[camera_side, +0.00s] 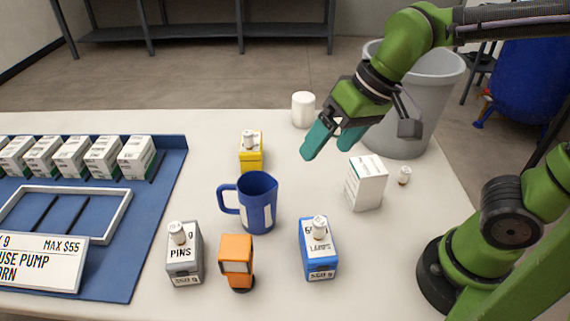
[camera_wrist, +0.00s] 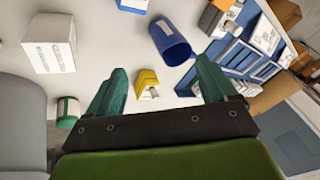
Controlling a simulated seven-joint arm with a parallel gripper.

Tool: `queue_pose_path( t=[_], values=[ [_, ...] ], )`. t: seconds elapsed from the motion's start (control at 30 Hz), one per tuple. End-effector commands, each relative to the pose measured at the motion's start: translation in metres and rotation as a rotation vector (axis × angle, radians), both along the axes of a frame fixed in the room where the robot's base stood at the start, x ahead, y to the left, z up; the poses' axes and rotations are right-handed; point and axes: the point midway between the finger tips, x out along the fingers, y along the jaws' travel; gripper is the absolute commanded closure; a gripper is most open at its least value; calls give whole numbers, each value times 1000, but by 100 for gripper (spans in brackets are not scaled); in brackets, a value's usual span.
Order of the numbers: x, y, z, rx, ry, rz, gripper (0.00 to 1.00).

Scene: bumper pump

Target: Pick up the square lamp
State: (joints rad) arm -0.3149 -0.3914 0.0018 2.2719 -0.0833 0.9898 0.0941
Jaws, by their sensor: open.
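An orange boxy object (camera_side: 237,258) with a pale front panel and a dark round foot stands at the front middle of the table; it looks like the square lamp. A blue box (camera_side: 318,255) with a label that seems to read LAMPS stands to its right, with a small white bottle-like piece on top. My gripper (camera_side: 330,142) is open and empty, high above the back of the table, well away from both. In the wrist view its teal fingers (camera_wrist: 160,78) are spread, with the yellow box (camera_wrist: 147,82) showing between them.
A blue mug (camera_side: 258,205) stands behind the orange object, and a grey PINS box (camera_side: 184,260) to its left. A blue tray (camera_side: 150,210) with white boxes fills the left; a grey bin (camera_side: 425,90) stands behind.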

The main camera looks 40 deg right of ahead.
Motion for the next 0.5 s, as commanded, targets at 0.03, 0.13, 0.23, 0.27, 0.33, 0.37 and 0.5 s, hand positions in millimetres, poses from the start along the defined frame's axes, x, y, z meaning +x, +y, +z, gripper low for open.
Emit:
queue_pose_path(
  t=[0.03, 0.13, 0.23, 0.27, 0.33, 0.37, 0.5],
  values=[
    [8, 24, -2, -11, 58, 24, 15],
    [19, 67, -6, -38, 165, 9, 15],
    [25, 112, -12, -81, 261, -48, 15],
    [26, 125, -14, -95, 285, -74, 15],
    [27, 152, -19, -129, 334, -151, 15],
    [27, 163, -20, -141, 351, -191, 15],
    [32, 190, -16, -162, 396, -421, 15]
  ],
)
